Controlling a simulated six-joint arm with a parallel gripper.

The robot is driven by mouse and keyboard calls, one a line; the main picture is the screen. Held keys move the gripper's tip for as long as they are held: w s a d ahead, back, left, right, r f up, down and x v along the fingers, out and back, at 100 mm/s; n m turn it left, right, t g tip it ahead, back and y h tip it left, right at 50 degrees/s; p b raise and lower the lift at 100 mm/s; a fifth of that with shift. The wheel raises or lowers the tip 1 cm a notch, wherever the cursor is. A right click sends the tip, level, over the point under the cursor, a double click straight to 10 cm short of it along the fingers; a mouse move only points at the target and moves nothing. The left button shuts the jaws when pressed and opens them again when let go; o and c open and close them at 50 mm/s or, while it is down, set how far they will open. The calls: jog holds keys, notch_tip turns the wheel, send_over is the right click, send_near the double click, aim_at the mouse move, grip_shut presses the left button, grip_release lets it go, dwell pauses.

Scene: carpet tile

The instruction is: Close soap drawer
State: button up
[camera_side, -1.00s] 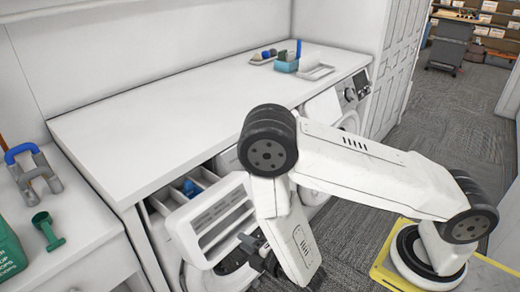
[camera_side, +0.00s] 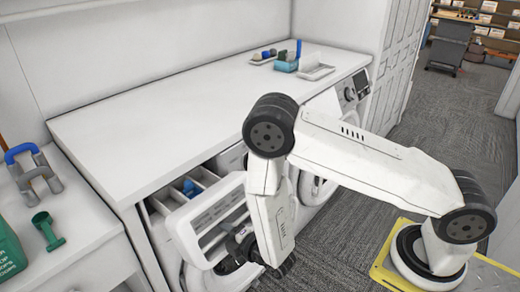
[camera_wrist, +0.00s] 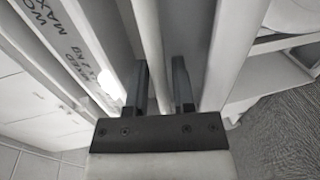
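The soap drawer (camera_side: 203,178) is pulled out below the counter at the left of the side view. Its compartments show, and a blue piece (camera_side: 190,187) sits in one. A white slatted panel (camera_side: 212,222) stands at its front end. My gripper (camera_side: 232,250) is low at the right side of this panel, its fingers partly hidden there. In the wrist view my gripper (camera_wrist: 160,85) has two dark fingers apart, with a pale bar (camera_wrist: 149,35) running between them. I cannot tell whether they touch it.
A white counter (camera_side: 200,95) covers the machines, with a teal container (camera_side: 287,64) and a white tray (camera_side: 315,71) at its back. A lower surface at left holds a blue-handled grey object (camera_side: 33,168) and a green cup (camera_side: 46,230). Carpet floor (camera_side: 345,235) lies open at right.

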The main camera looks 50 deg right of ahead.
grip_shut()
dwell(1.4)
